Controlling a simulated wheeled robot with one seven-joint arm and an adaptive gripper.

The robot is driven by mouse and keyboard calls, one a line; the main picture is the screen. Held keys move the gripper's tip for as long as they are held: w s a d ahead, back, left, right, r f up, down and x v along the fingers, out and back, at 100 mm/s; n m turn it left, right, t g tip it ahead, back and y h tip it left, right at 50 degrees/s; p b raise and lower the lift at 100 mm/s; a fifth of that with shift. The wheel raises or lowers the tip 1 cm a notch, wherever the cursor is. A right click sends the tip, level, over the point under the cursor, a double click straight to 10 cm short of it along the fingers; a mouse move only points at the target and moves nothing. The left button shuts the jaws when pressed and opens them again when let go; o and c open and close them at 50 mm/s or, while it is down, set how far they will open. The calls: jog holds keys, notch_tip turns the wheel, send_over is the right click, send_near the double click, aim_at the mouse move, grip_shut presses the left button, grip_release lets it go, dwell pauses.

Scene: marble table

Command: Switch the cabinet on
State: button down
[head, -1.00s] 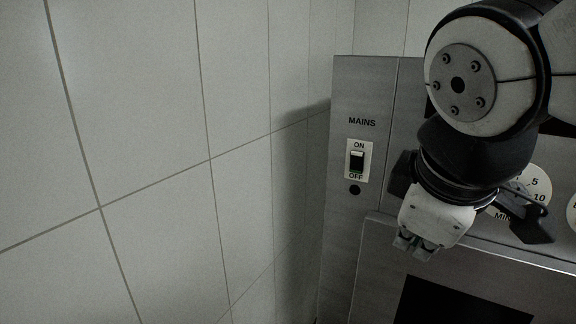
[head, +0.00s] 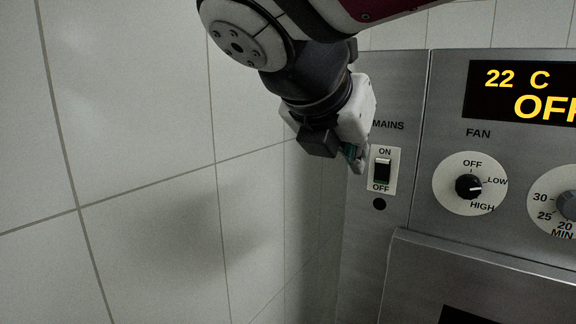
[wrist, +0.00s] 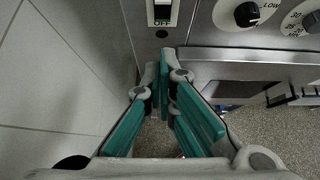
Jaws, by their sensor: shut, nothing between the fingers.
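The cabinet (head: 364,255) is a grey metal panel with a MAINS label at its left. Its mains switch (head: 382,171) is a dark rocker on a white plate, ON above and OFF below. A pale edge shows at the rocker's top and a green strip at its bottom. The display (head: 520,92) reads "22 C" and "OFF". My gripper (head: 357,162) is shut and empty, just left of the switch plate in the head view; whether it touches is unclear. In the wrist view the shut fingertips (wrist: 165,65) lie below the switch (wrist: 162,12), whose top is cut off.
A round black hole (head: 379,204) sits under the switch. The fan knob (head: 468,186) and a minutes dial (head: 567,205) are to the right. A tiled wall (head: 140,150) stands close at the left. A ledge (head: 480,262) juts out below the panel.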

aim_at(379, 166)
jog(key=shift+w+d+r+b+x, duration=0.15)
jog(key=shift+r+x, duration=0.25)
jog(key=shift+x, duration=1.75)
jog(key=shift+w+d+r+b+x, duration=0.1)
jog(key=shift+w+d+r+x, duration=0.2)
jog(key=shift+x, duration=1.85)
jog(key=shift+w+d+r+b+x, duration=0.15)
jog(key=shift+r+x, duration=0.3)
jog(key=shift+x, duration=1.7)
jog(key=shift+r+p, duration=0.1)
jog(key=shift+p, duration=0.2)
jog(key=p, duration=0.3)
jog(key=shift+w+d+r+g, duration=0.1)
jog(key=shift+w+r+g, duration=0.05)
jog(key=shift+r+g, duration=0.15)
jog(key=shift+w+f, duration=0.25)
jog(key=shift+r+p, duration=0.8)
jog(key=shift+r, duration=0.1)
